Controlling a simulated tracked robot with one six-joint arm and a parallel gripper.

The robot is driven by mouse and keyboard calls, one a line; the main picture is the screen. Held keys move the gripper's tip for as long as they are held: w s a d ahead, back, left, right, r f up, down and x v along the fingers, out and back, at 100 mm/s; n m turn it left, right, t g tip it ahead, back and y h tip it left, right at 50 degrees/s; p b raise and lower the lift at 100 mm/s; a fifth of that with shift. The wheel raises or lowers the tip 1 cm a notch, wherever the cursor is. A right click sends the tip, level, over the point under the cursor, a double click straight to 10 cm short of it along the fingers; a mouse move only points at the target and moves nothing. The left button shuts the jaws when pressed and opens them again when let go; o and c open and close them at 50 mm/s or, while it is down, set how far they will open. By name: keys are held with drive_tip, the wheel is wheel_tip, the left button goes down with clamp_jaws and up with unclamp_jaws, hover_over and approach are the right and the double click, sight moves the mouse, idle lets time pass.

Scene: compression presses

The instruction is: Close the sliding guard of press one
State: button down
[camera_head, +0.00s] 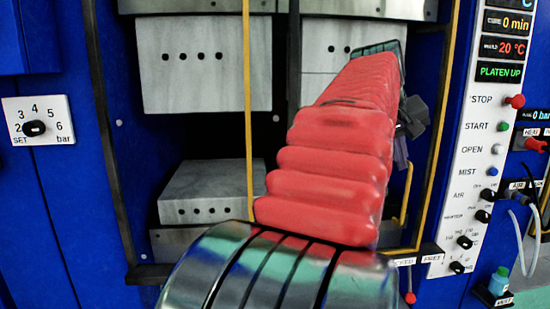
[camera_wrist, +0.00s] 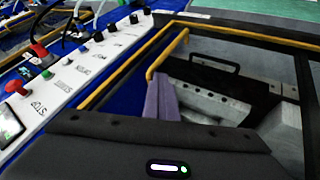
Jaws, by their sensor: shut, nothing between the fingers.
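The press has a guard with a yellow frame (camera_head: 249,110) and a pane that is hard to see. Its left upright crosses the middle of the press opening, and its right side (camera_head: 440,130) is near the control panel. The left part of the opening looks uncovered. A yellow handle (camera_wrist: 170,55) on the guard also shows low on the right in the head view (camera_head: 405,205). My gripper (camera_wrist: 162,88) is shut and empty, its purple fingers right by the handle's bent end. I cannot tell whether they touch. In the head view my gripper (camera_head: 401,155) is partly hidden behind my arm.
Inside are an upper platen (camera_head: 200,65) and a lower platen (camera_head: 205,190), with a gap between them. The control panel (camera_head: 480,170) stands close on the right, with protruding knobs and a red stop button (camera_head: 515,101); its display reads "PLATEN UP".

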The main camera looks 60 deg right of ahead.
sight(430, 158)
drive_tip(key=s+d, duration=0.1)
drive_tip(key=s, duration=0.1)
drive_tip(key=s+d, duration=0.2)
drive_tip(key=s, duration=0.1)
drive_tip(key=s+d, duration=0.1)
drive_tip(key=s, duration=0.1)
drive_tip(key=shift+s+d, duration=0.25)
drive_tip(key=shift+d, duration=0.15)
drive_tip(key=shift+r, duration=0.1)
drive_tip(key=shift+w+a+f, duration=0.2)
drive_tip(key=shift+w+a, duration=0.1)
drive_tip(key=shift+w, duration=0.1)
drive_tip(key=w+a, duration=0.2)
drive_tip(key=w, duration=0.1)
drive_tip(key=shift+w+a, duration=0.15)
drive_tip(key=v, duration=0.9)
drive_tip(key=shift+r, duration=0.1)
